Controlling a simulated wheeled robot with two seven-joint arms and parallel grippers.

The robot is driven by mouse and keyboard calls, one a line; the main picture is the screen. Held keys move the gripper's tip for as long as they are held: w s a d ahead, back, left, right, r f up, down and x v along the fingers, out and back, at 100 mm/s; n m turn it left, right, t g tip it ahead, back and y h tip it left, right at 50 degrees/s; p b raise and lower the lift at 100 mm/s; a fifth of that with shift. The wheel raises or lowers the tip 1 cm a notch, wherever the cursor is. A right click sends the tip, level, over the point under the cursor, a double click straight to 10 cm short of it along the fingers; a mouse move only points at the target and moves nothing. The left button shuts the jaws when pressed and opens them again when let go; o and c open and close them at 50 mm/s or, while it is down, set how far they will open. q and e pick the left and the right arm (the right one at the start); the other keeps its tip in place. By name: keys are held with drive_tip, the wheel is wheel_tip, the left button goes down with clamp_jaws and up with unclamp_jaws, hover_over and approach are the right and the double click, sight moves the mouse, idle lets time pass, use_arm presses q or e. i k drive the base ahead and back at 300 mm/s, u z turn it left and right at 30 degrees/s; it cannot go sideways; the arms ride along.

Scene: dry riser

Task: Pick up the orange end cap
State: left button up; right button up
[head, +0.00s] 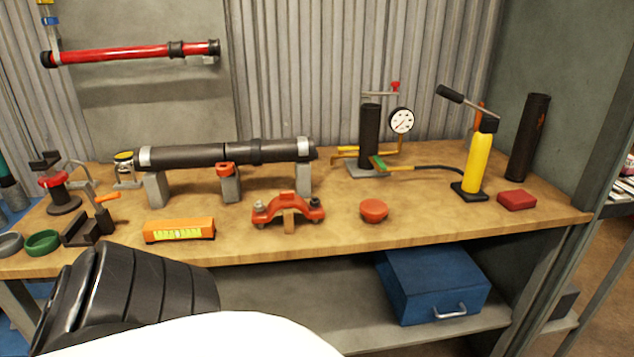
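The orange end cap (374,210) is a small round orange-red disc with a wider top. It sits on the wooden workbench (450,222), near the front edge and right of the middle. Nothing touches it. Part of my own arm, black ribbed and white, fills the lower left of the head view, in front of the bench. Neither of my gripper's fingers shows in this view.
An orange clamp (288,208) stands left of the cap, with an orange level (179,230) farther left. A pressure gauge pump (369,140) is behind. A yellow cylinder (474,163) and red block (517,200) are right. A blue toolbox (433,280) lies on the lower shelf.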

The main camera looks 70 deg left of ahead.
sight(374, 211)
drive_tip(key=u, duration=1.7)
